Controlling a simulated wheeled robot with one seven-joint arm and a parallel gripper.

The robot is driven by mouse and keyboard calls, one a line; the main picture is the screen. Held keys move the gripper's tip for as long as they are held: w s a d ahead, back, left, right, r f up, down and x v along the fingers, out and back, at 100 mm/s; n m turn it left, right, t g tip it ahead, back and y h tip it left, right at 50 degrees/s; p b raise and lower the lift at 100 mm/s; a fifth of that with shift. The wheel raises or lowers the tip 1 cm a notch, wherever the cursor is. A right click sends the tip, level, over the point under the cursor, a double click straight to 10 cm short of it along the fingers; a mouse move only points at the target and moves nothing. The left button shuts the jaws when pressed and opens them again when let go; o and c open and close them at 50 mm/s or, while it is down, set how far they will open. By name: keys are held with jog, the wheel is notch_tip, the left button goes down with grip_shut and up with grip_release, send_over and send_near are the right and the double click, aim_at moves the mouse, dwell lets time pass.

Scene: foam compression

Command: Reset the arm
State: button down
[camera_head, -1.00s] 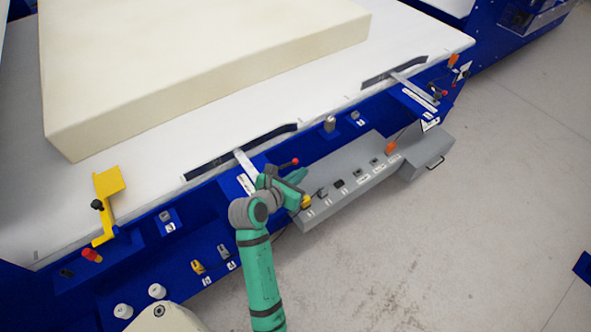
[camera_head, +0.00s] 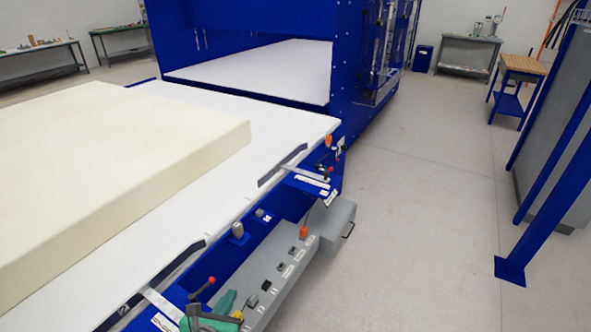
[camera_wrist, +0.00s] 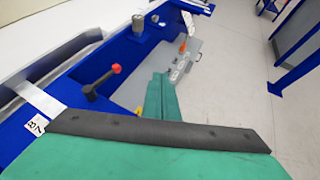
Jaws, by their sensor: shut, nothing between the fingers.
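My green gripper (camera_head: 226,303) shows at the bottom edge of the head view, next to the grey control panel on the machine's front side. Most of the rest of my arm is out of that view. In the wrist view its green fingers (camera_wrist: 160,98) are together, with nothing between them. They lie in front of the blue machine side and the grey panel. A lever with a red knob (camera_head: 211,281) is close to the gripper; it also shows left of the fingers in the wrist view (camera_wrist: 116,69). I see no contact with the lever.
A cream foam block (camera_head: 110,170) lies on the white table (camera_head: 285,125). The grey control panel (camera_head: 288,255) with several switches juts out from the blue side. A blue press frame (camera_head: 250,55) stands behind. Open floor (camera_head: 420,220) is at the right, with a blue post (camera_head: 545,195) beyond.

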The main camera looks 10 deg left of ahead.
jog(key=s+d+f+m+y, duration=0.1)
jog(key=s+d+f+m, duration=0.45)
jog(key=d+m, duration=0.25)
jog(key=s+d+f+m+y, duration=0.1)
jog(key=s+d+f+m, duration=0.45)
jog(key=d+m, duration=0.2)
jog(key=s+d+r+m+t+h, duration=0.1)
jog(key=s+d+r+m, duration=0.3)
jog(key=s+m, duration=0.5)
jog(key=s+d+r+m+t+h, duration=0.1)
jog(key=s+d+r+m, duration=0.3)
jog(key=s+d+m, duration=0.4)
jog(key=s+m+h, duration=0.1)
jog(key=m, duration=0.3)
jog(key=shift+s+d+r+t, duration=0.2)
jog(key=shift+r+t, duration=0.05)
jog(key=shift+t, duration=0.15)
jog(key=shift+a+m, duration=0.1)
jog(key=shift+m, duration=0.15)
